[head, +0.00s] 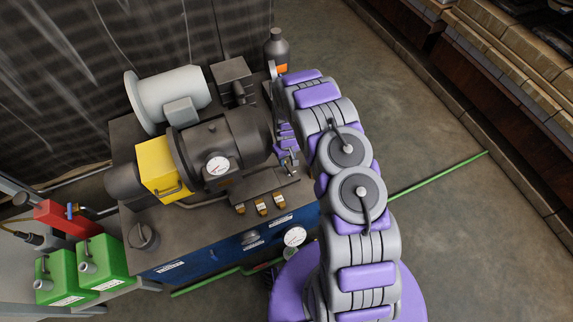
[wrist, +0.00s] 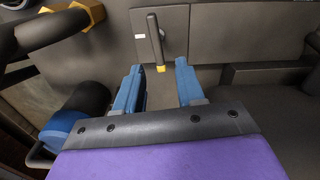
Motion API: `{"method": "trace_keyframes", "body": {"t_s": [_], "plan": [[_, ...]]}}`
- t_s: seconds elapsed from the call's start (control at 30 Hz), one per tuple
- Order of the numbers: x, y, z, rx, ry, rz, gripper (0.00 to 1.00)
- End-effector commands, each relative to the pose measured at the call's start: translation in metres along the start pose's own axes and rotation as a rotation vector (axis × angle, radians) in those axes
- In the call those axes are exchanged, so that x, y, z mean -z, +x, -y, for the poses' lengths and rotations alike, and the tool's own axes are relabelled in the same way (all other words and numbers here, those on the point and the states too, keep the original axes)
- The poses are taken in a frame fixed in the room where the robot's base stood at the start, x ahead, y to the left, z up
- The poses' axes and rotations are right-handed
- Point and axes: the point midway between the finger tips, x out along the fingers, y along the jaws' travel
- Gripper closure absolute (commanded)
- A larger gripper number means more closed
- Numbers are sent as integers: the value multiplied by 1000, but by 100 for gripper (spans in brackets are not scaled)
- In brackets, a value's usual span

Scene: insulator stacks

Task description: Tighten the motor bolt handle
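My gripper (wrist: 158,70) shows two blue fingers spread apart in the wrist view, with nothing held between them. A dark lever-like handle (wrist: 156,40) with a yellow tip sits on a grey plate just ahead; it looks like the bolt handle. Its yellow tip appears at the gap between the fingertips; I cannot tell how deep it sits there. In the head view, my gripper (head: 287,158) is beside the right end of the dark motor (head: 232,135). The handle is hidden or too small to make out there.
Small brass fittings (head: 262,208) line the bench front. A dark bottle (head: 276,48) stands behind. Green cans (head: 103,262) are at lower left.

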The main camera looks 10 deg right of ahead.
Motion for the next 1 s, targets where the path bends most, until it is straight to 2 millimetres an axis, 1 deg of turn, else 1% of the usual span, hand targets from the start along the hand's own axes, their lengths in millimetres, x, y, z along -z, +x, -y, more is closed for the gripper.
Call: {"method": "trace_keyframes", "body": {"t_s": [0.03,0.1,0.23,0.4,0.67,1.0], "plan": [[-1,10,0,1,0,1,62],[-1,20,1,1,0,2,62],[-1,34,0,1,0,2,62],[0,41,0,0,1,-1,62],[0,41,0,0,1,-2,62],[0,41,0,0,0,-1,93]]}}
